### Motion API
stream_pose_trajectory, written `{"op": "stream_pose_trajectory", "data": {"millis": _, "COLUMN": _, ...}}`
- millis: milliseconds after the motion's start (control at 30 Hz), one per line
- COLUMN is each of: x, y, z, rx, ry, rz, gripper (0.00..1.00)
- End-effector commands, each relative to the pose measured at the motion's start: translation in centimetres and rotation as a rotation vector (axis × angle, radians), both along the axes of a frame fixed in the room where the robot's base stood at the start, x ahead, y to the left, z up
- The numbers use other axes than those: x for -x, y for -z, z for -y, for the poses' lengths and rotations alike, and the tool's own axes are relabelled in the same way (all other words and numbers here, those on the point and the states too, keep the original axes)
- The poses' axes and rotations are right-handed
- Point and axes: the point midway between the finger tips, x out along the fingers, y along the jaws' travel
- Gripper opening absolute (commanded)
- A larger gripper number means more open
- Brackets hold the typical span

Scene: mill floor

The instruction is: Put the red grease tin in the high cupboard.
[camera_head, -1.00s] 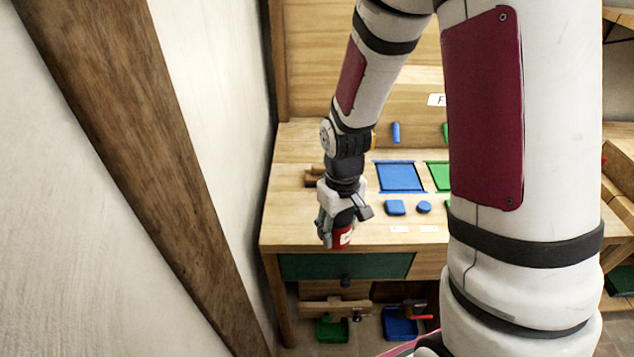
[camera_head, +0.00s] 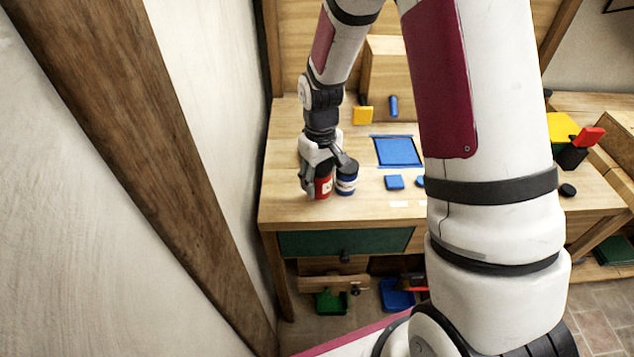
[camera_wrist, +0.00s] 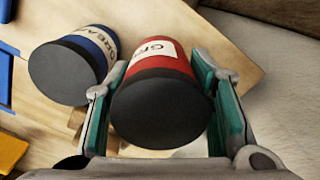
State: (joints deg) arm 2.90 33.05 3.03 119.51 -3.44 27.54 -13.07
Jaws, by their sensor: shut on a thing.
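The red grease tin (camera_head: 324,184) has a dark lid and a pale label. My gripper (camera_head: 322,176) is shut on it, at the left part of the workbench. In the wrist view the red tin (camera_wrist: 158,62) sits between the two green-padded fingers of my gripper (camera_wrist: 160,100). A blue tin (camera_head: 346,181) with a white label and dark lid stands just right of the red one; it also shows in the wrist view (camera_wrist: 98,46). I cannot tell whether the red tin touches the bench top. No high cupboard can be made out.
The workbench (camera_head: 285,200) has a green drawer front (camera_head: 320,243). A blue square (camera_head: 397,152) and a small blue block (camera_head: 394,182) lie to the right. A yellow piece (camera_head: 363,115) lies behind. A wooden post (camera_head: 130,150) and wall are close on the left.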

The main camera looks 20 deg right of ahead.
Motion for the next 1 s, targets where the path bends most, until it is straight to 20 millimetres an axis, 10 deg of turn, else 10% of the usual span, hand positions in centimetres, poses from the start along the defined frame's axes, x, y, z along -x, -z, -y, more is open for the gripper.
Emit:
{"op": "stream_pose_trajectory", "data": {"millis": 900, "x": -1.9, "y": 4.0, "z": -0.1, "rx": 0.000, "ry": 0.001, "rz": 0.000, "gripper": 0.10}}
{"op": "stream_pose_trajectory", "data": {"millis": 933, "x": -1.9, "y": 4.0, "z": -0.1, "rx": 0.000, "ry": 0.001, "rz": 0.000, "gripper": 0.50}}
{"op": "stream_pose_trajectory", "data": {"millis": 1000, "x": -1.9, "y": 4.0, "z": -0.1, "rx": 0.000, "ry": 0.001, "rz": 0.000, "gripper": 0.56}}
